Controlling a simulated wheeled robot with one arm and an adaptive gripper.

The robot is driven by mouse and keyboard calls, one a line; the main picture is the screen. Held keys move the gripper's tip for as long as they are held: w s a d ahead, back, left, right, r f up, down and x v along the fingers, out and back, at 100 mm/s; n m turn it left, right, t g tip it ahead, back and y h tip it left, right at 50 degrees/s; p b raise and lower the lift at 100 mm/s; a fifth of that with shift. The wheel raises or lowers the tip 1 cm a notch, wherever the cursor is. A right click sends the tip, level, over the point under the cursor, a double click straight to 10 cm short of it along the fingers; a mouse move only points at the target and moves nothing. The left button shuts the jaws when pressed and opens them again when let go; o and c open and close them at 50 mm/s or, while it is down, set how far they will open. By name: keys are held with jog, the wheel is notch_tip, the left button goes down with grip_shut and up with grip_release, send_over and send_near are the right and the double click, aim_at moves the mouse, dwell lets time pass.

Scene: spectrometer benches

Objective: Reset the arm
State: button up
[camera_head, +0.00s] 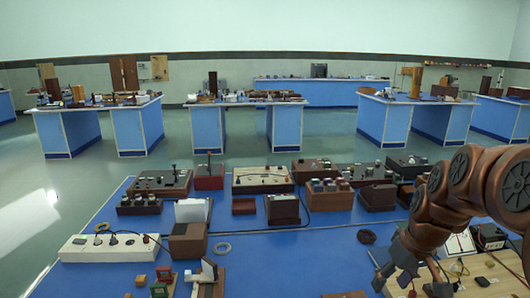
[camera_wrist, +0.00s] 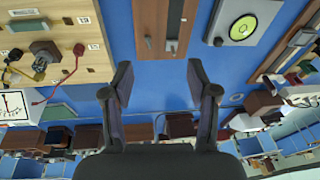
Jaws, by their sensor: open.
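My arm (camera_head: 455,200) reaches in from the right in the head view, bent over the near bench. My gripper (camera_head: 394,279) hangs low over the right part of the blue bench top (camera_head: 290,262), pointing down. In the wrist view my gripper (camera_wrist: 160,72) has its two dark fingers spread apart, with nothing between them but blue surface. A wooden panel with sockets and wires (camera_wrist: 95,65) lies to the left of the fingers in the wrist view. I cannot tell the exact height of the fingertips above the bench.
A wooden board with wires (camera_head: 470,272) lies beside my gripper. A white socket strip (camera_head: 112,248) and wooden boxes (camera_head: 187,243) stand on the left. Apparatus crowds the bench's far side. Other blue benches (camera_head: 208,127) stand across the floor.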

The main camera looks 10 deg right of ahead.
jog(key=s+a+f+g+p, duration=0.1)
jog(key=s+a+g, duration=0.1)
jog(key=s+a, duration=0.5)
jog(key=s+a+f+g+h+p, duration=0.1)
jog(key=s+a+g, duration=0.1)
jog(key=s+a, duration=0.6)
jog(key=s, duration=0.7)
jog(key=shift+s+m, duration=0.15)
jog(key=shift+m, duration=0.15)
